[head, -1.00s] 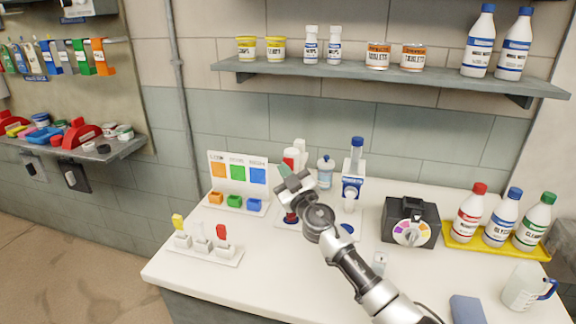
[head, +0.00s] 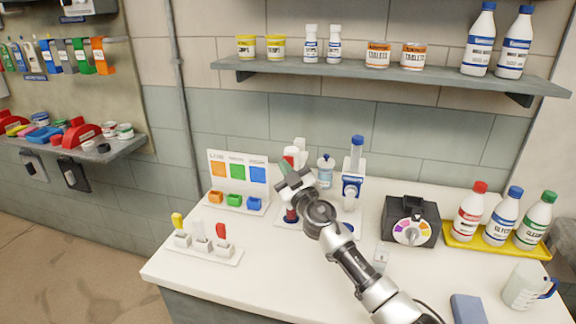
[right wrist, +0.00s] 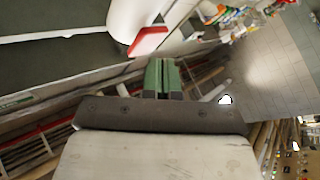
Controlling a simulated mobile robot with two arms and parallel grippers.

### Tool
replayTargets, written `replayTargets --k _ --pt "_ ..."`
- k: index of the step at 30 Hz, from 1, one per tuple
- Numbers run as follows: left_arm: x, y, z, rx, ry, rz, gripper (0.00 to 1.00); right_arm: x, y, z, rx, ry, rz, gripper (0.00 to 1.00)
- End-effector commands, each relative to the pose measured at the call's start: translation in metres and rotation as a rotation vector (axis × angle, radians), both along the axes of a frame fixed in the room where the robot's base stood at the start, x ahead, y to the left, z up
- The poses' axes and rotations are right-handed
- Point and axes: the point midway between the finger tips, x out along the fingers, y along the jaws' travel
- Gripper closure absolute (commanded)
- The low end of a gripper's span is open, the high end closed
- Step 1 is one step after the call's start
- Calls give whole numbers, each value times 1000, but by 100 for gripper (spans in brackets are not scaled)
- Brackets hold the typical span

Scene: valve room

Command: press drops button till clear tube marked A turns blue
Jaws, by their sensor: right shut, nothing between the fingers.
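My right gripper (head: 283,171) is shut and empty, its green fingertips pointing up and left over the counter. In the right wrist view the green fingers (right wrist: 163,76) are together, with a red-ended part (right wrist: 149,40) of a white object just beyond them. In the head view a red and white dispenser (head: 291,156) is mostly hidden behind my gripper. A blue-capped dispenser (head: 353,172) stands to its right. I cannot make out a drops button or an A mark. A small clear piece (head: 381,258) stands right of my forearm; I cannot tell whether it is the tube. My left gripper is not in view.
A colour card stand (head: 237,170) and a switch block (head: 207,246) are on the left. A black dial box (head: 409,220), a yellow tray (head: 480,240) of bottles and a jug (head: 525,288) are on the right.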

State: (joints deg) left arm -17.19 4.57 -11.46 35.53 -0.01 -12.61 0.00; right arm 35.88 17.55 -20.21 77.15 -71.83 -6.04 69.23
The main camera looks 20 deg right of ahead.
Motion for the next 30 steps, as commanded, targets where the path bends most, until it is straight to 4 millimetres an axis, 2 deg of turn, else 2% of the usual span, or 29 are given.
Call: replayTargets --k 30 --pt "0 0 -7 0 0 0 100 8 -5 -1 1 1 1 100"
